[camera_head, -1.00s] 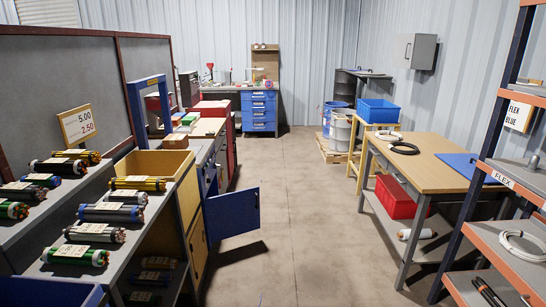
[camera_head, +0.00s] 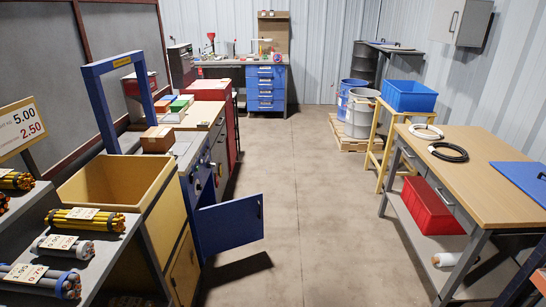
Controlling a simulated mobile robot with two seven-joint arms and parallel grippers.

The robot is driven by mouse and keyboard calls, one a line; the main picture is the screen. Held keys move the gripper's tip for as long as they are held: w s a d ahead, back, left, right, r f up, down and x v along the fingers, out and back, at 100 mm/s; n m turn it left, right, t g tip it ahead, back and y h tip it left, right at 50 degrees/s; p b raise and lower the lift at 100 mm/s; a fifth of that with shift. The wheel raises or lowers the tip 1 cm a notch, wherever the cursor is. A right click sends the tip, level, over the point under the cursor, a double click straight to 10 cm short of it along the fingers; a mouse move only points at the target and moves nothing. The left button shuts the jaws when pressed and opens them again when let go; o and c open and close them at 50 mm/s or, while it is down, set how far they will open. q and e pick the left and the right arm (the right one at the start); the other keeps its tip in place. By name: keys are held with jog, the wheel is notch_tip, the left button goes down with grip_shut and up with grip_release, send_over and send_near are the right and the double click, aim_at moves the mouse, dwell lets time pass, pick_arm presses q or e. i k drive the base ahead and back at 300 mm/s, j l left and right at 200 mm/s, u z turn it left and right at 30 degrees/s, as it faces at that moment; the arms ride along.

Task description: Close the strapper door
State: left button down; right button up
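The strapper door is a blue panel (camera_head: 229,224) low on the front of the strapping machine. It stands open, swung out into the aisle, with a small dark handle near its free upper edge. The strapper (camera_head: 122,98) has a blue arch over its top, and a brown box (camera_head: 158,139) sits on its worktop. The opening behind the door is mostly hidden by the door and the yellow bin. Neither of my grippers shows in this view.
A yellow bin (camera_head: 166,180) stands just before the strapper, beside shelves of cable bundles (camera_head: 82,219). The concrete aisle (camera_head: 310,200) right of the door is clear. A wooden table (camera_head: 480,165) with a red crate (camera_head: 433,205) underneath borders it on the right.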

aim_at(225, 226)
jog(key=i, duration=1.55)
jog(key=i+l+u, duration=0.1)
jog(key=i, duration=1.45)
